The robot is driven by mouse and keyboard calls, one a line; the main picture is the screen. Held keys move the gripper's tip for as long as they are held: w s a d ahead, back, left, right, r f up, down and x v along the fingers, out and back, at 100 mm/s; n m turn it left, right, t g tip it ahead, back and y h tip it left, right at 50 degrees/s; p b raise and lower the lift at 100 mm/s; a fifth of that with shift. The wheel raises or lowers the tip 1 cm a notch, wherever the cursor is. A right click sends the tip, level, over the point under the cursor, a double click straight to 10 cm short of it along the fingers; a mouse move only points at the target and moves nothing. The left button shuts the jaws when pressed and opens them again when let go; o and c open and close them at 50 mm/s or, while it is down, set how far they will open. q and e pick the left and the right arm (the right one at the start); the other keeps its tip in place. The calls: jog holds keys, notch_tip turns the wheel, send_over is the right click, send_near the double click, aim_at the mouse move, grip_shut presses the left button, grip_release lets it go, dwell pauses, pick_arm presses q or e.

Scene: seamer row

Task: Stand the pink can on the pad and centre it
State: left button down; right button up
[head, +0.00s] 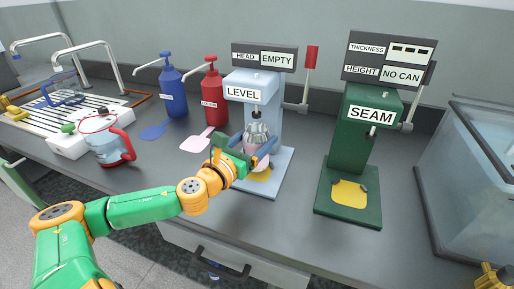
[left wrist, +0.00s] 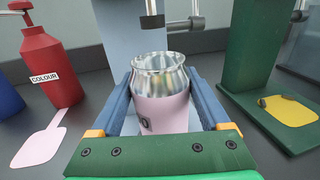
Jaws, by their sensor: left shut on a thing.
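The pink can (head: 257,133) has a bare silver, open top and a pink lower body. My left gripper (head: 252,150) is shut on the can, with a blue finger on each side of it. The can also shows in the left wrist view (left wrist: 161,108), roughly upright between the fingers (left wrist: 160,110). It is at the light blue LEVEL machine (head: 262,95), over its base plate (head: 272,180). A yellow pad (head: 261,175) shows partly below the can and gripper. I cannot tell whether the can touches it. My right gripper is not identifiable in view.
Red (head: 211,95) and blue (head: 172,92) pump bottles stand left. A clear jug (head: 107,145) is further left, a clear bin (head: 470,150) far right.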

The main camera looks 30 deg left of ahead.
pick_arm(q)
jog(key=shift+w+a+f, duration=0.1)
jog(key=shift+w+f, duration=0.05)
jog(key=shift+f, duration=0.75)
grip_release()
jog(key=shift+r, duration=0.1)
